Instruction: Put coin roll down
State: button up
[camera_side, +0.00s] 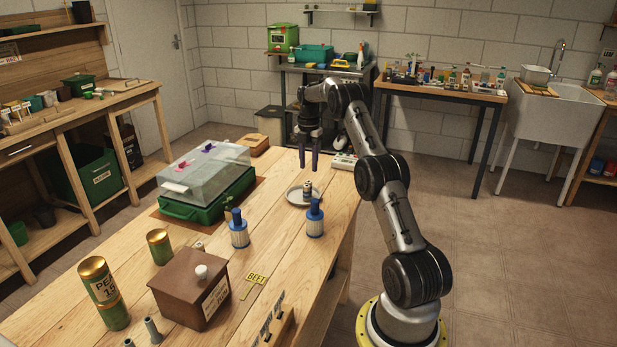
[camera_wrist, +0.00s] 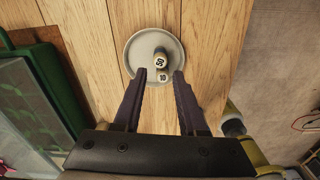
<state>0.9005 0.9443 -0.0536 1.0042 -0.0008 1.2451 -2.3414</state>
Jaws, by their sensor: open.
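A pale round saucer (camera_side: 293,198) lies near the right edge of the wooden table; it also shows in the wrist view (camera_wrist: 136,48). A small coin roll marked 50 (camera_wrist: 160,62) stands on it, its end face toward the wrist camera. A second small round end marked 10 (camera_wrist: 163,77) shows right beside it; I cannot tell how they touch. In the side view the rolls (camera_side: 307,188) appear as one small upright shape. My gripper (camera_side: 308,165) points down above the saucer, open, with its fingertips apart on either side of the rolls in the wrist view (camera_wrist: 161,76).
Two blue-topped clear containers (camera_side: 239,232) (camera_side: 315,221) stand in front of the saucer. A green propagator with a clear lid (camera_side: 207,170) is to the left. A brown box (camera_side: 190,288) and gold-topped tins (camera_side: 104,291) stand nearer. A pale device (camera_side: 344,162) sits behind.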

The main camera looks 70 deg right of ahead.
notch_tip(320, 180, up, 2)
jog(key=w+a+r+m+t+h, duration=0.1)
jog(key=a+r+m, duration=0.2)
jog(key=a+r, duration=0.6)
jog(key=w+a+r+m+t, duration=0.15)
jog(key=a+r, duration=0.45)
jog(key=a, duration=0.6)
jog(key=s+a+r+m, duration=0.2)
jog(key=s+a+m, duration=0.15)
jog(key=a, duration=0.35)
jog(key=s+a+r+m, duration=0.2)
jog(key=s+a, duration=0.2)
jog(key=a, duration=0.3)
jog(key=s+a+f+m+t, duration=0.1)
jog(key=s+a+m, duration=0.1)
jog(key=s+a, duration=0.2)
jog(key=s+a+f+m+t, duration=0.1)
jog(key=s+a+f+m, duration=0.1)
jog(key=s, duration=0.4)
jog(key=s+a+f+m+t+y, duration=0.1)
jog(key=s+a+f+m, duration=0.1)
jog(key=s+a, duration=0.3)
jog(key=shift+s+a+f+m, duration=0.25)
jog(key=shift+s+a+m, duration=0.05)
jog(key=shift+a, duration=0.05)
